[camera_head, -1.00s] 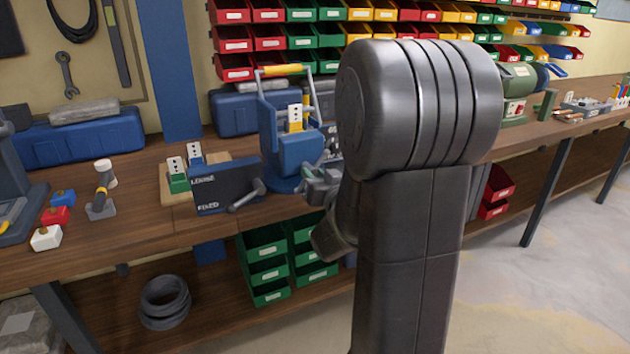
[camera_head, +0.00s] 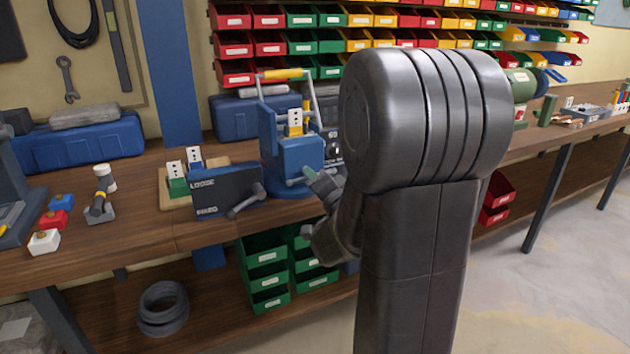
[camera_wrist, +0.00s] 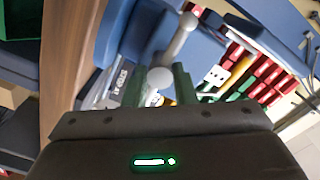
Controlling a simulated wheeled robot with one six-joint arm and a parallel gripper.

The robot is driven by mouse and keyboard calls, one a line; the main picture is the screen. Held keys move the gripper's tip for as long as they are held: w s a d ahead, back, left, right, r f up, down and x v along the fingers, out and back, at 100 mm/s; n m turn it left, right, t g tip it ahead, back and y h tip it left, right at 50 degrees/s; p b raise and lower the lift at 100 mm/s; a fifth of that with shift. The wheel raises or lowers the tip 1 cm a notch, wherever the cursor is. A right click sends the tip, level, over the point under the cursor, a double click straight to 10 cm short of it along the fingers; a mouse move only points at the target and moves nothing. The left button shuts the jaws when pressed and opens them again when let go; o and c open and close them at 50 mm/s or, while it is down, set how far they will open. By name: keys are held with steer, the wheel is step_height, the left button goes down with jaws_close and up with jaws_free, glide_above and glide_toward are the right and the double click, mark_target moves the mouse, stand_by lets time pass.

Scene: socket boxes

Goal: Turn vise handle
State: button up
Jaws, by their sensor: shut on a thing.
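The blue vise (camera_head: 297,157) stands upright on the workbench, with a white and yellow socket block (camera_head: 295,122) in it. Its grey handle (camera_head: 296,182) shows at the lower front in the head view. In the wrist view the handle (camera_wrist: 170,48) is a grey bar with ball ends, one ball between my green fingertips. My gripper (camera_wrist: 158,88) is shut on the handle. In the head view my gripper (camera_head: 316,179) is at the vise's front, partly hidden by my own arm.
A dark panel box (camera_head: 226,190) marked LOOSE and FIXED, with a grey lever (camera_head: 246,201), stands just left of the vise. Behind it, socket blocks (camera_head: 185,178) sit on a wooden board.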

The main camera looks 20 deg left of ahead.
steer(key=shift+m, duration=0.3)
stand_by(0.4)
steer(key=o, duration=1)
steer(key=shift+d, duration=0.1)
steer(key=p+v, duration=0.1)
steer(key=v, duration=1.2)
steer(key=shift+s+d, duration=0.2)
steer(key=shift+s, duration=0.05)
steer(key=b+x, duration=0.1)
steer(key=x, duration=1.2)
steer(key=shift+w+a, duration=0.3)
